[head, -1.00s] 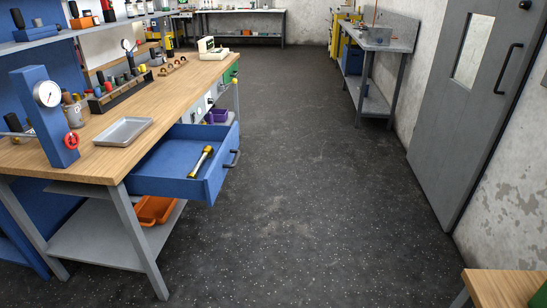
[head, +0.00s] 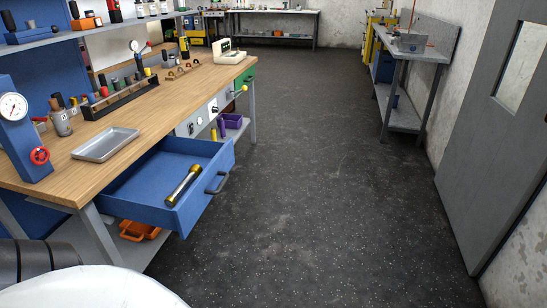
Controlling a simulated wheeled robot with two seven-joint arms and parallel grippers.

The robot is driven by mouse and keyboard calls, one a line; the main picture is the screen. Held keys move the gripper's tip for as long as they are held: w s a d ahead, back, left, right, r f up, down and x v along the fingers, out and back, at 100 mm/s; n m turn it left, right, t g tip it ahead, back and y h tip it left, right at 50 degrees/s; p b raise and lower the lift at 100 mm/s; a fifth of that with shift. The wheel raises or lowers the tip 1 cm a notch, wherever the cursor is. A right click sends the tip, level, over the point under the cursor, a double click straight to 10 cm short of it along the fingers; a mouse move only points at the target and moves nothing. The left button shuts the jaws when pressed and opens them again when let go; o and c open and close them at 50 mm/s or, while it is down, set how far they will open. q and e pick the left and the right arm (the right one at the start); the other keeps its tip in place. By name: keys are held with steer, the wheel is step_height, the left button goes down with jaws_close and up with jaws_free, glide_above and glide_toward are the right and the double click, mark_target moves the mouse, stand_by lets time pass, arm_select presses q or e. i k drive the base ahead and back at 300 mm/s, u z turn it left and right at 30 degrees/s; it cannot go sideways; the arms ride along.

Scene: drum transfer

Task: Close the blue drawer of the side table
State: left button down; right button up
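The blue drawer (head: 159,209) of the wooden-topped side table (head: 155,103) stands pulled out toward the right, over the floor. Its dark handle (head: 218,182) is on the front panel at the right. A yellow and black cylindrical tool (head: 183,186) lies inside the drawer. No gripper fingers show in the head view. A dark cylindrical part and a white rounded part of my own body fill the lower left corner.
A metal tray (head: 106,145) and a blue press with a gauge (head: 18,130) stand on the tabletop. An orange bin (head: 139,231) and a purple bin (head: 232,121) sit below. The dark floor (head: 320,180) right of the drawer is clear, with a grey door (head: 487,150) beyond.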

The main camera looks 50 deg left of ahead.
mark_target(138, 194)
steer(key=u, duration=0.45)
steer(key=i, duration=0.9)
steer(key=u, duration=0.8)
